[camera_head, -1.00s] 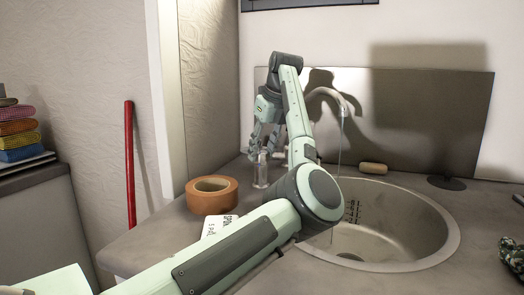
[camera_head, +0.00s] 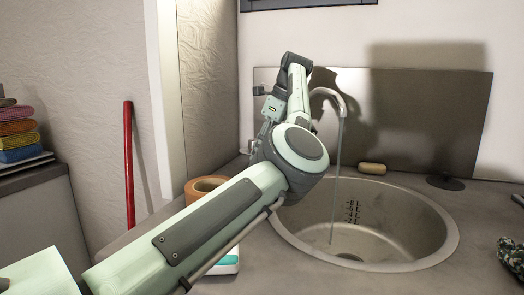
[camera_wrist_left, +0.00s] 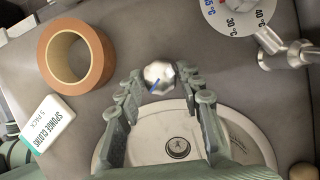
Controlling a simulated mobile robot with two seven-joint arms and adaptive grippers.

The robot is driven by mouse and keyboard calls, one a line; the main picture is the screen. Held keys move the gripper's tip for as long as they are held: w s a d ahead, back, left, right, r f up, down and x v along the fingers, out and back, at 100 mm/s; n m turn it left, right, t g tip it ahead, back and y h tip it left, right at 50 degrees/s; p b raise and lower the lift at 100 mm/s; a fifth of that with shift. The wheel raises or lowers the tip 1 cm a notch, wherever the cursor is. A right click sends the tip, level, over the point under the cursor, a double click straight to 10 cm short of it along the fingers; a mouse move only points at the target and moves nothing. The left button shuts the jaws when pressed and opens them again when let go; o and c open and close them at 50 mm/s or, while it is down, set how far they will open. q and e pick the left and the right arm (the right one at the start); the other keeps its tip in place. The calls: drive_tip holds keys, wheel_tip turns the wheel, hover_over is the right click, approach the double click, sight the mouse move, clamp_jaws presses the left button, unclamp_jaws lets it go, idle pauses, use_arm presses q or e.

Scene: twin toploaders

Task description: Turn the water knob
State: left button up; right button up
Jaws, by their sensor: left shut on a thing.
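The silver faceted water knob (camera_wrist_left: 158,73), with a blue mark on it, sits between the fingertips of my left gripper (camera_wrist_left: 165,90) in the left wrist view. The gripper is shut on it. In the head view my arm hides the knob and most of the gripper. Water runs from the curved silver tap (camera_head: 341,103) into the round steel sink (camera_head: 452,236). My right gripper is in neither view.
A brown tape roll (camera_wrist_left: 42,50) and a sponge cloth pack (camera_wrist_left: 48,124) lie on the counter left of the gripper in the wrist view. A temperature dial (camera_wrist_left: 215,15) is at upper right. A tan block (camera_head: 373,168) lies behind the sink.

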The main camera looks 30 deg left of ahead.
use_arm(q)
drive_tip(key=o, duration=1)
drive_tip(key=shift+o, duration=0.8)
drive_tip(key=v, duration=0.7)
drive_tip(key=shift+r, duration=0.3)
drive_tip(key=shift+w, duration=0.1)
